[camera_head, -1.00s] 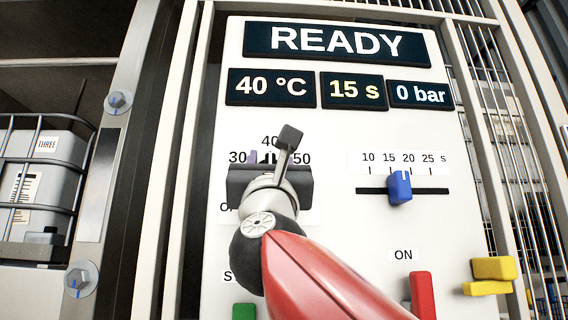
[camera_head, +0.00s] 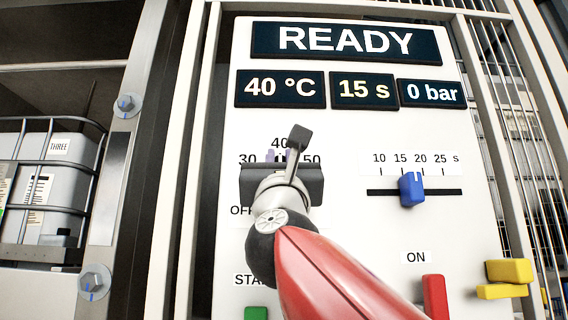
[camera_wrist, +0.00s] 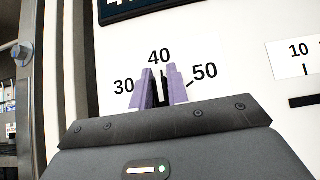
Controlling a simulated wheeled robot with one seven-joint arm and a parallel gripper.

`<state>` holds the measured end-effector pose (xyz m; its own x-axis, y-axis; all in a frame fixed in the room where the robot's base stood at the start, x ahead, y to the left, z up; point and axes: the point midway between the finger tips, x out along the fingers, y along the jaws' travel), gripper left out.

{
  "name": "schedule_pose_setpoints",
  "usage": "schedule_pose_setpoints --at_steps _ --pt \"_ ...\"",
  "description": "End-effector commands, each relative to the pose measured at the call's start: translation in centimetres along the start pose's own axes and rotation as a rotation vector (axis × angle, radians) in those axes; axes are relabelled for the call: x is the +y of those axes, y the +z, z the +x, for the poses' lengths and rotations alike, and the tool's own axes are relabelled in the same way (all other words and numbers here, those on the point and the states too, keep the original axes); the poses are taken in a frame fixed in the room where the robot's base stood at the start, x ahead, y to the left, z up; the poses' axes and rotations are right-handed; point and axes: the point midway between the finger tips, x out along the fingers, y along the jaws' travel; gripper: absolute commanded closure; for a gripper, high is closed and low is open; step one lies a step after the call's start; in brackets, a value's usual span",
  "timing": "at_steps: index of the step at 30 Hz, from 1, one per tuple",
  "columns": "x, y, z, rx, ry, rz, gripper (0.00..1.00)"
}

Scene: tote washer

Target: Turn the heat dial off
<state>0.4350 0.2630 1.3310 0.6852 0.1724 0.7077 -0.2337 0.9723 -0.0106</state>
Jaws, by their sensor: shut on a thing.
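The heat dial (camera_wrist: 158,88) is a dark knob on the white panel, ringed by the marks OFF, 30, 40 and 50. Only a narrow dark part shows between my fingers, upright below the 40 mark. The temperature display (camera_head: 281,88) reads 40 °C. My gripper (camera_wrist: 160,92), with two purple fingers, is shut on the dial, one finger on each side. In the head view my gripper (camera_head: 277,156) and wrist hide most of the dial and part of the OFF label (camera_head: 240,210).
A blue slider (camera_head: 411,189) sits right of the dial, near 20 s. A red handle (camera_head: 435,297), yellow handle (camera_head: 507,277) and green button (camera_head: 256,313) are lower down. Bolted metal frame posts flank the panel. Displays read READY, 15 s and 0 bar.

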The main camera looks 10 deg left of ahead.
Motion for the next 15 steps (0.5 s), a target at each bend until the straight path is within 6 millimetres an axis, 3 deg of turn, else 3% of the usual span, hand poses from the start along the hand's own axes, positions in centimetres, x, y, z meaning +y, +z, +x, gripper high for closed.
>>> schedule_pose_setpoints --at_steps 15 --pt "0.35 -0.21 -0.08 0.001 0.164 -0.167 1.00"
